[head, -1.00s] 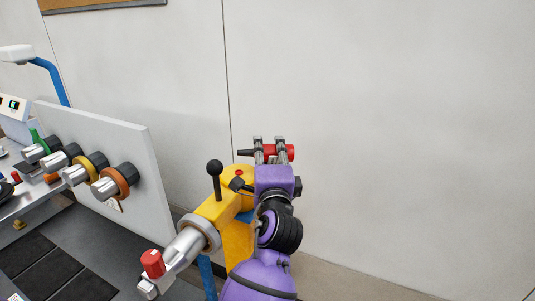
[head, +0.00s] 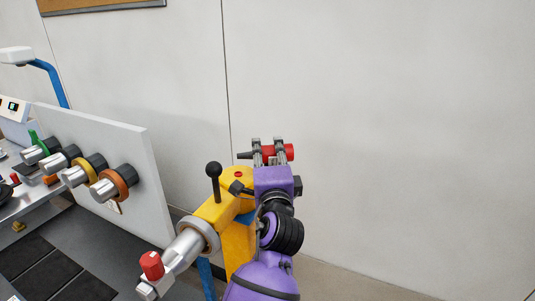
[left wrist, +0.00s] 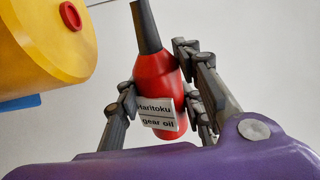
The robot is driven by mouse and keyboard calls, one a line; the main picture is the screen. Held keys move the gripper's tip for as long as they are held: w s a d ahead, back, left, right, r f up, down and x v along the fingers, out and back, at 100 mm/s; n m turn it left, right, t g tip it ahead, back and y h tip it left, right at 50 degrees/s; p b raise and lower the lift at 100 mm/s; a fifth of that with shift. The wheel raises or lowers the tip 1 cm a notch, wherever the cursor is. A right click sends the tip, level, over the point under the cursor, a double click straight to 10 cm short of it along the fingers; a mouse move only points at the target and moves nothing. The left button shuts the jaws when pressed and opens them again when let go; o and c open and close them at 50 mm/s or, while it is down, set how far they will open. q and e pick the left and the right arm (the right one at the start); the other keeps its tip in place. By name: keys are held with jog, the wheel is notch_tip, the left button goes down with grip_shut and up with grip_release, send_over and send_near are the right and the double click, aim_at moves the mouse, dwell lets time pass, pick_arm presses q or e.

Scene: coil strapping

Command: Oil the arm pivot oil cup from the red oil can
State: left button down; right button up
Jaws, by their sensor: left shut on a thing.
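My left gripper (head: 267,154) is shut on the red oil can (head: 289,152). The can lies roughly level in the head view, with its dark spout pointing left. In the left wrist view the red can (left wrist: 154,80) sits between the fingers, its white label reading "gear oil" and its grey spout running off the top edge. The small red oil cup (head: 238,174) is on top of the yellow pivot head, below and left of the spout, apart from it. It also shows as a red ring in the left wrist view (left wrist: 72,15). My right gripper is not in view.
A lever with a black ball (head: 213,169) rises from the yellow arm (head: 215,212). A silver shaft with a red knob (head: 151,265) extends to the lower left. A white panel (head: 125,155) with coloured rings on rollers stands left. The space right of my gripper is clear before the wall.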

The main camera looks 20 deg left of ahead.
pick_arm(q)
jog(key=shift+r, duration=0.1)
jog(key=shift+a+r+n, duration=0.1)
jog(key=shift+r+n, duration=0.65)
jog(key=shift+n, duration=0.65)
jog(key=shift+s+a+r+n+y, duration=0.1)
jog(key=shift+r+n+y, duration=0.2)
jog(key=shift+r+n, duration=0.15)
jog(key=shift+f, duration=0.15)
dwell(0.7)
